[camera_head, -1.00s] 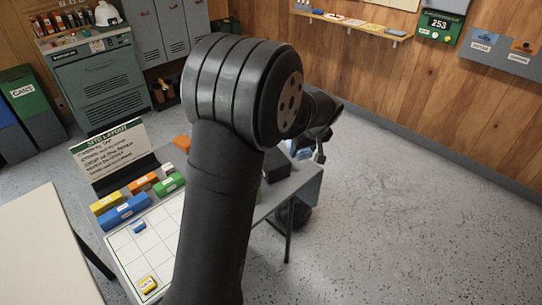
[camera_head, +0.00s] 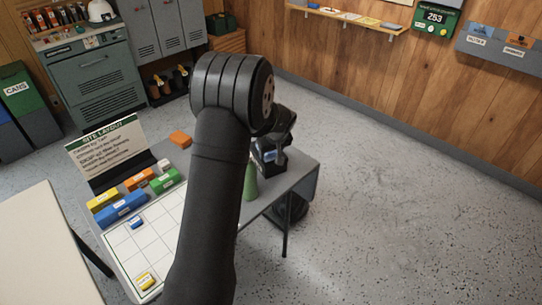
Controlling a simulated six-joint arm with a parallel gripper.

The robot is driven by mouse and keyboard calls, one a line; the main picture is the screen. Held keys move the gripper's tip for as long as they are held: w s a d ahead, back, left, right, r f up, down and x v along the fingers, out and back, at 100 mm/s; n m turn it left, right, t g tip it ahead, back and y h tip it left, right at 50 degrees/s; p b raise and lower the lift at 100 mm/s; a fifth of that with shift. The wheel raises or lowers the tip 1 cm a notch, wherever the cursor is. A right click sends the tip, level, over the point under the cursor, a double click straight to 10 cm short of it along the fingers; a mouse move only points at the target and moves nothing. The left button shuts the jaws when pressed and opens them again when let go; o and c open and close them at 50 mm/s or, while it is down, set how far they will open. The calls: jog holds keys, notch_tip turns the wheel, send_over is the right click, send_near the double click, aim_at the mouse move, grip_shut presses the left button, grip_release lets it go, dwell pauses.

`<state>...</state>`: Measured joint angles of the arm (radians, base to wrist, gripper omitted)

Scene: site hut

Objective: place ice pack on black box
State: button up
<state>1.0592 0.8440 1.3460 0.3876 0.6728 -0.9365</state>
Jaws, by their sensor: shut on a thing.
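The ice pack (camera_head: 270,156) is a small blue block at the far right part of the grey table. My gripper (camera_head: 275,149) is shut on it, partly hidden by my own dark arm. The black box (camera_head: 270,168) is a dark shape at the table's right end, directly below the ice pack in the picture. I cannot tell whether the ice pack touches the box or is held just above it.
A green bottle-like thing (camera_head: 250,181) stands close left of the box. Several coloured blocks and a white grid sheet (camera_head: 155,238) are at left, before a sign (camera_head: 108,149). My arm hides the table's middle.

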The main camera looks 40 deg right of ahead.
jog(key=shift+f, duration=1)
jog(key=o, duration=1)
jog(key=shift+f, duration=0.15)
jog(key=shift+o, duration=0.2)
jog(key=v, duration=1.2)
